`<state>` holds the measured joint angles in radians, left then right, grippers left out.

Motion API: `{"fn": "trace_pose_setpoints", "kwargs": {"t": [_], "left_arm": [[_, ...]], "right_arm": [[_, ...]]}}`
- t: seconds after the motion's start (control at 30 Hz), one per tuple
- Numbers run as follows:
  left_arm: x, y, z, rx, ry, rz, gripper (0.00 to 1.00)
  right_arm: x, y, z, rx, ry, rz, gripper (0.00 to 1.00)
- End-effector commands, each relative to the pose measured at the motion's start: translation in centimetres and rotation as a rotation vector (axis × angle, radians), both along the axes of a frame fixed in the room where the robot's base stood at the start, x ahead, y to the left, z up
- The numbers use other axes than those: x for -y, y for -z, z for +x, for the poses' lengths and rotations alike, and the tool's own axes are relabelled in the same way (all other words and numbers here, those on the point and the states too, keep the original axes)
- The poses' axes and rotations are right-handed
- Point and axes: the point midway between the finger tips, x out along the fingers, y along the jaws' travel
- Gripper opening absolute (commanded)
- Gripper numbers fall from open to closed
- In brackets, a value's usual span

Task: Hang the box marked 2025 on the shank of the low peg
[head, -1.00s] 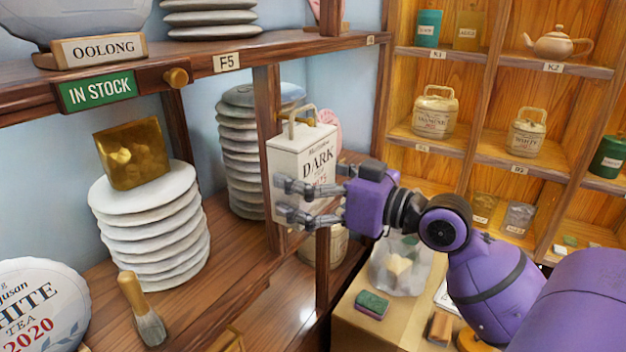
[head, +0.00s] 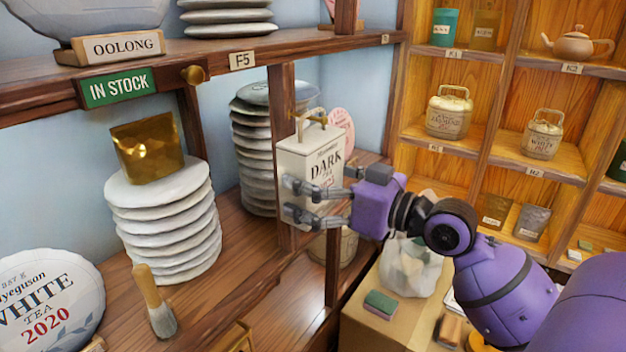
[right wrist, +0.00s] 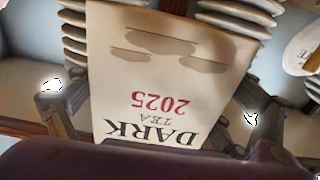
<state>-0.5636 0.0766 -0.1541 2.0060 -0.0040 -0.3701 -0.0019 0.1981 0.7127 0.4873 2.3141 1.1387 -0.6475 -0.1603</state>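The box marked 2025 (head: 307,158) is cream, with a top handle and the words DARK TEA. It is upright in front of a wooden shelf post (head: 284,95). In the right wrist view the box (right wrist: 165,75) appears upside down, with a finger along each side. My right gripper (head: 318,198) is shut on it from the front. A small brass peg (head: 311,117) shows at the handle; I cannot tell whether the handle is around its shank. Another brass peg (head: 193,75) is on the upper shelf edge, at the left. My left gripper is not in view.
A carton (head: 375,325) with a sponge (head: 380,304) is below my arm. Cubbies with tins are at the right.

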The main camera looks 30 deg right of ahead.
Motion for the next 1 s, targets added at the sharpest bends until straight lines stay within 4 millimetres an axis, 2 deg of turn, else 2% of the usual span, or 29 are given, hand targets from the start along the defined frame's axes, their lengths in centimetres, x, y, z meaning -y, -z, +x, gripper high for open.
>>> {"fn": "trace_pose_setpoints", "kwargs": {"t": [0.3,0.4,0.53,0.67,1.0], "left_arm": [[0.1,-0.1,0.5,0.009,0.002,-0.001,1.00],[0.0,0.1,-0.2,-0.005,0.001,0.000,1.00],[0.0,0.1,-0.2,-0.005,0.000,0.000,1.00],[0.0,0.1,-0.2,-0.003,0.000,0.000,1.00],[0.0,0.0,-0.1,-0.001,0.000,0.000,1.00]], "right_arm": [[0.0,0.0,0.0,0.001,0.000,0.000,1.00],[0.0,0.0,-0.1,-0.001,0.000,0.001,1.00],[0.4,0.2,-0.7,-0.004,0.002,-0.002,1.00],[1.1,0.2,-2.4,-0.005,0.002,-0.002,1.00],[3.4,0.1,-8.1,-0.004,0.002,0.000,1.00]]}}
